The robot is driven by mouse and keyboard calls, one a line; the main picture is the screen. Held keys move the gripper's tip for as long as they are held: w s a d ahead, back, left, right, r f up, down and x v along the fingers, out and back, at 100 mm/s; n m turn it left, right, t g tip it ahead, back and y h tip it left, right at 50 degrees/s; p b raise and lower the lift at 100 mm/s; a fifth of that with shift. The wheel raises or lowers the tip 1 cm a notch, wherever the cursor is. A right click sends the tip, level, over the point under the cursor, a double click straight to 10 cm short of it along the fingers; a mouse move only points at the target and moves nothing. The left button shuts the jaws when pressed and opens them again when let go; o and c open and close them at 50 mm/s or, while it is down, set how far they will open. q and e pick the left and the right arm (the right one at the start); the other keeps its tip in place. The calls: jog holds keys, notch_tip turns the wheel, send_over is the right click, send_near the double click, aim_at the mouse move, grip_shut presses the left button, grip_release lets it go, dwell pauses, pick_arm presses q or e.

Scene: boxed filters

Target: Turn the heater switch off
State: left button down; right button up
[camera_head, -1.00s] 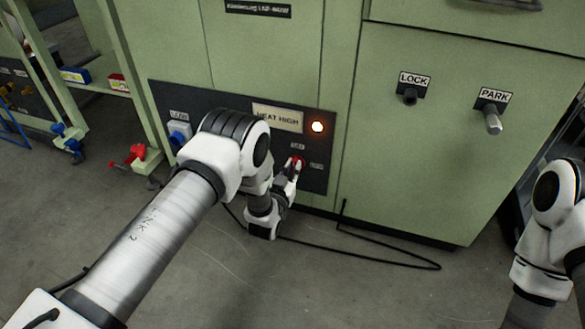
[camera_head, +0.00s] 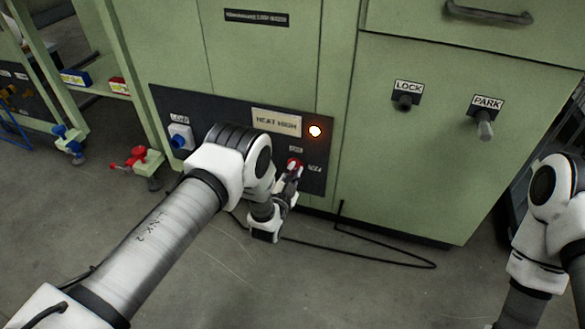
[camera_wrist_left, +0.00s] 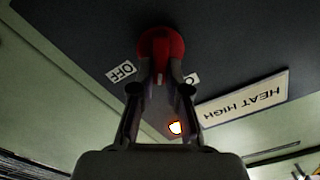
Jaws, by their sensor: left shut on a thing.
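The red heater switch knob (camera_head: 294,163) sits on the dark panel of the green cabinet, below a glowing lamp (camera_head: 315,131). My left gripper (camera_head: 291,174) is at the knob. In the left wrist view, the two fingers (camera_wrist_left: 160,80) are shut on the handle of the red knob (camera_wrist_left: 160,43). An OFF label (camera_wrist_left: 121,71) shows to one side of the knob. A second label (camera_wrist_left: 192,78), partly hidden by a finger, shows on the other side, towards the lit lamp (camera_wrist_left: 175,127). My right gripper is out of view; only part of its arm shows at the right.
A HEAT HIGH plate (camera_head: 276,122) is left of the lamp. A blue knob (camera_head: 178,140) is farther left on the panel. LOCK (camera_head: 404,102) and PARK (camera_head: 484,124) knobs stick out at the right. A black cable (camera_head: 380,258) lies on the floor.

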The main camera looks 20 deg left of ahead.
pick_arm(q)
jog(key=m, duration=0.3)
jog(key=m+p, duration=0.1)
jog(key=m, duration=0.3)
jog(key=f+m, duration=0.1)
jog(key=m, duration=0.3)
jog(key=shift+d+f+p, duration=0.1)
jog(key=shift+d+p, duration=0.2)
jog(key=shift+p, duration=0.05)
dwell(0.3)
jog(key=c, duration=1.2)
grip_release()
jog(key=shift+o, duration=0.2)
jog(key=shift+s, duration=0.1)
jog(key=s, duration=1.1)
jog(key=shift+s+a, duration=0.2)
jog(key=shift+s, duration=0.2)
